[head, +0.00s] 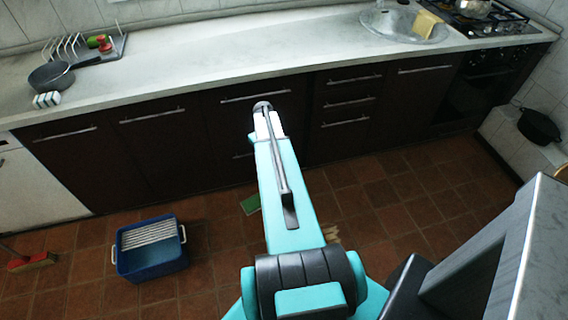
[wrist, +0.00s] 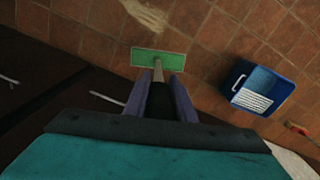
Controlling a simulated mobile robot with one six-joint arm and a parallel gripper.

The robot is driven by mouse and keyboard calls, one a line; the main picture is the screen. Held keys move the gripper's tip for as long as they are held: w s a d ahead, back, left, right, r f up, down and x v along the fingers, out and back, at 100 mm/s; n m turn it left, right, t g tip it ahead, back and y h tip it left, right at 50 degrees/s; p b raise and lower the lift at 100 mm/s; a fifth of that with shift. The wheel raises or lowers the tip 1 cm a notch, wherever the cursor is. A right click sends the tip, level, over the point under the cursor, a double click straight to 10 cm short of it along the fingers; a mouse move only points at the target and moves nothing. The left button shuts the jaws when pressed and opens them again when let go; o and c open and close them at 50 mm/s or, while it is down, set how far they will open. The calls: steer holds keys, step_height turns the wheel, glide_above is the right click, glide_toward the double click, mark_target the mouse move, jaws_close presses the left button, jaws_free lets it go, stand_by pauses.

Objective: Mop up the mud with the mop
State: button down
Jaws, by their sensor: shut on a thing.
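The mop has a flat green head (wrist: 148,57) on a pale handle (wrist: 158,72). In the wrist view my gripper (wrist: 158,88) is shut on the handle, with the green head beyond the fingertips. In the head view the green mop head (head: 250,204) shows low by the floor, left of my arm, which hides the handle. The mud is a pale tan smear (wrist: 146,15) on the tiles, apart from the mop head in the wrist view. In the head view a bit of the mud (head: 332,234) shows right of my arm.
A blue bucket (head: 152,266) with a white slatted wringer stands on the floor at left. A red broom head (head: 32,262) lies farther left. Dark cabinets (head: 170,150) under a pale worktop (head: 190,62) bound the floor at the back. Tiled floor is clear at right.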

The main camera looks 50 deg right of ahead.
steer(key=w+a+r+n, duration=0.3)
steer(key=w+a+r, duration=0.6)
steer(key=a+r, duration=0.1)
steer(key=w+a+r+n, duration=0.2)
steer(key=a+r, duration=0.6)
steer(key=a, duration=0.3)
steer(key=w+a+r+n, duration=0.1)
steer(key=a+r+n, duration=0.1)
steer(key=a+r, duration=0.5)
steer(key=w+a+r+n, duration=0.2)
steer(key=a+r, duration=0.6)
steer(key=a, duration=0.9)
steer(key=shift+w+r+n, duration=0.3)
steer(key=shift+w+r, duration=0.05)
steer(key=shift+a, duration=0.15)
